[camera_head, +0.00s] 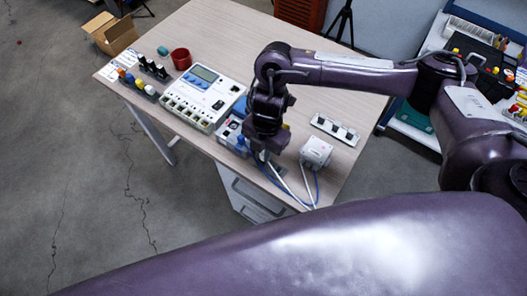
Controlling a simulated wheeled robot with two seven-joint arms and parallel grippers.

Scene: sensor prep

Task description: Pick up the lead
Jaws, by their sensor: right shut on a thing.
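The lead (280,183) shows as thin pale and blue cables that hang below my right gripper, over the table's front edge. Cables also run down from a small white box (316,151) on the right. My right gripper (263,153) is shut on the lead at the front of the table, just left of the white box. The gripper and wrist hide the gripped end of the lead. My left gripper is not in view.
A white device with a display (204,97) stands left of my right gripper, with a blue-grey unit (231,131) between. A red cup (181,59), coloured connectors (137,83) and a switch strip (335,129) are on the wooden table (236,42).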

